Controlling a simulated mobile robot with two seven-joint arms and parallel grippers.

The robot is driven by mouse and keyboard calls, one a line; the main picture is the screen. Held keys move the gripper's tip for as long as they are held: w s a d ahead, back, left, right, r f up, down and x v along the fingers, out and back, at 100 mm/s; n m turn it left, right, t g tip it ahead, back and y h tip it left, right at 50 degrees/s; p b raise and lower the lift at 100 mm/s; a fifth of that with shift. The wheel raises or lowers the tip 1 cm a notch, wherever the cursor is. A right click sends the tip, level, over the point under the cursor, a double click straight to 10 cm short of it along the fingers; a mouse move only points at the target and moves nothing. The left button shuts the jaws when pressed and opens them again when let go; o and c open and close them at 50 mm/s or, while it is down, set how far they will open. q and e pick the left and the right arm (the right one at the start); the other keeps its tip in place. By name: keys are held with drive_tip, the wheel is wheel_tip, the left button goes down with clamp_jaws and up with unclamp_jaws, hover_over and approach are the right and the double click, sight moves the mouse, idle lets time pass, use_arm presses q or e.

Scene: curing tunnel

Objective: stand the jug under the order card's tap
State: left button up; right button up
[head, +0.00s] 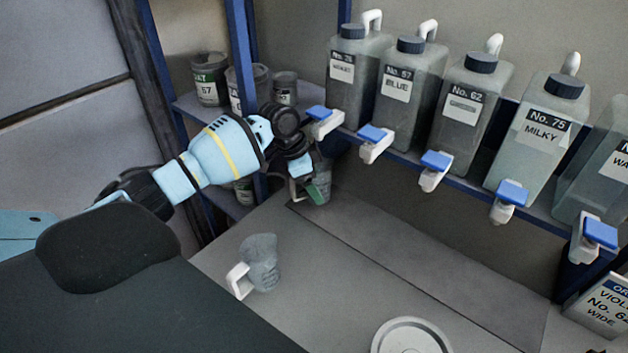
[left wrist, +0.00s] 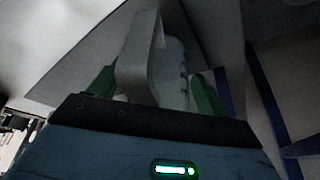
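A grey jug (head: 323,175) stands under the leftmost tap, partly hidden by my left gripper (head: 305,185). In the left wrist view its pale handle (left wrist: 138,60) and ribbed body (left wrist: 173,75) lie between the green fingers of the gripper (left wrist: 155,92). The fingers are apart, with a visible gap to the jug on the right side. A second grey jug (head: 263,264) with a white handle stands on the counter (head: 330,290). The order card (head: 604,305) at the lower right reads VIOLET, a number in the sixties, and WIDE; its edge is cut off. My right gripper is not in view.
Cans (head: 208,80) stand on the left rack. A round white disc (head: 410,338) lies at the front. The counter's middle is clear.

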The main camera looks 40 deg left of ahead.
use_arm(q)
drive_tip(key=shift+a+r, duration=0.1)
drive_tip(key=shift+r, duration=0.2)
drive_tip(key=v, duration=0.2)
drive_tip(key=shift+r, duration=0.3)
drive_tip(key=s+a, duration=0.4)
drive_tip(key=a, duration=0.1)
drive_tip(key=s+a, duration=0.3)
drive_tip(key=shift+s+a+f, duration=0.1)
drive_tip(key=shift+a+f, duration=0.05)
drive_tip(key=shift+a, duration=0.05)
drive_tip(key=shift+s+a, duration=0.4)
drive_tip(key=shift+a, duration=0.05)
